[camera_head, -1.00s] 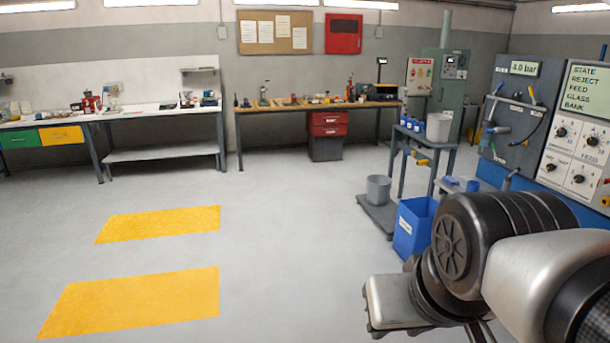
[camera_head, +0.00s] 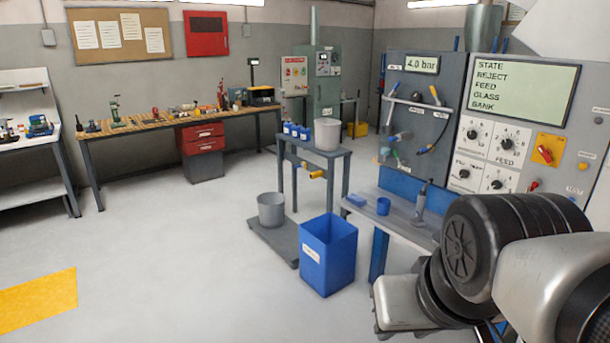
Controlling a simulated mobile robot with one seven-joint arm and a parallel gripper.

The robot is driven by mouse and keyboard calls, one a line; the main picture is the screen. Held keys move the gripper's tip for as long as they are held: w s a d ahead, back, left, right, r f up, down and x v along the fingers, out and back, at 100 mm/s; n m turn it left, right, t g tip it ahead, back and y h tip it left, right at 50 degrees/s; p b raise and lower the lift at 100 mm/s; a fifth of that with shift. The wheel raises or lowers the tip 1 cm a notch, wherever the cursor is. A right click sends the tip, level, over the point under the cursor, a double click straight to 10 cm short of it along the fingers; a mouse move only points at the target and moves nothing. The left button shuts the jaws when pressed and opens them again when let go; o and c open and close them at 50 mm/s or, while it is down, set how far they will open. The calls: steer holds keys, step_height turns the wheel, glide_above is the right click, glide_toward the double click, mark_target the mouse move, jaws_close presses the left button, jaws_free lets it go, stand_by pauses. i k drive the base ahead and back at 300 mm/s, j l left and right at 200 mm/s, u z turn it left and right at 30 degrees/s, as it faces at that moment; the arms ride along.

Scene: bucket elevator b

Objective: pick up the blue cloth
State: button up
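A small flat blue piece (camera_head: 354,200) lies on the grey bench at the right, beside a small blue cup. It may be the blue cloth, but it is too small to tell for sure. My arm fills the lower right corner and covers part of that bench's near end. The fingers of my gripper do not show in this view.
The grey bench (camera_head: 402,213) stands before a control panel (camera_head: 518,135). A blue bin (camera_head: 328,255) and a grey bucket (camera_head: 271,209) on a low platform stand left of it. A small table (camera_head: 318,151) holds a grey pail.

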mark_target(356, 200)
steer(key=i, duration=0.8)
steer(key=i+l+u, duration=0.15)
steer(key=i, duration=0.65)
steer(key=i+j, duration=0.15)
steer(key=i, duration=0.35)
steer(key=i+j+z, duration=0.1)
steer(key=i, duration=0.4)
steer(key=i+j, duration=0.25)
steer(key=i, duration=0.2)
steer(key=i+z, duration=0.2)
steer(key=i, duration=0.35)
